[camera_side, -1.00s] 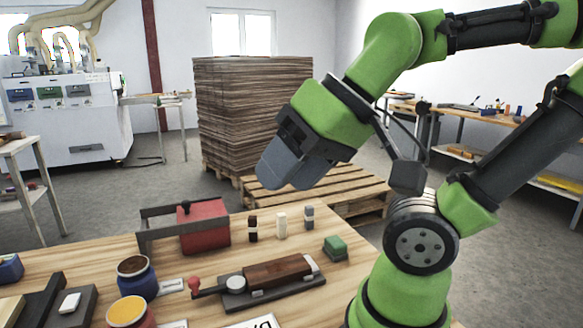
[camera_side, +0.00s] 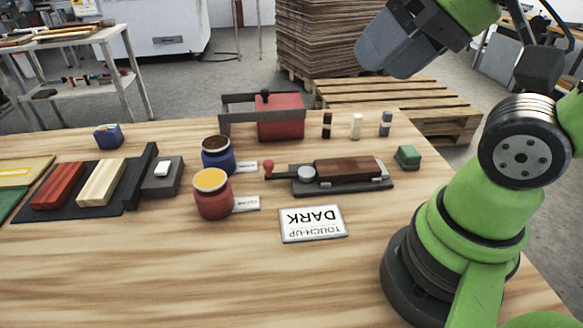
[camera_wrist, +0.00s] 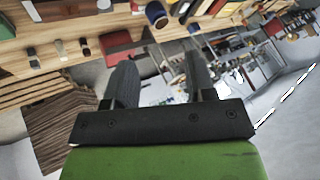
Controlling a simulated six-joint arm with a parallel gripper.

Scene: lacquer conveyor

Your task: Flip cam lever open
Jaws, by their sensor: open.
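The cam lever (camera_side: 279,175) is a dark arm with a red ball end, joined to a round grey cam (camera_side: 306,173). It sits at the left end of a dark clamp base (camera_side: 340,190) that holds a brown wooden block (camera_side: 348,169). The lever points left, lying low over the table. My gripper (camera_side: 385,55) is high above the back right of the table, well apart from the lever. In the wrist view my gripper (camera_wrist: 160,75) shows two separated fingers with nothing between them.
Left of the lever stand a blue jar (camera_side: 217,156) and a red jar with yellow contents (camera_side: 212,196). A red box (camera_side: 280,120) with a grey bar stands behind. A sign reading DARK (camera_side: 313,224) lies in front. A green block (camera_side: 408,157) sits right. The front table area is clear.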

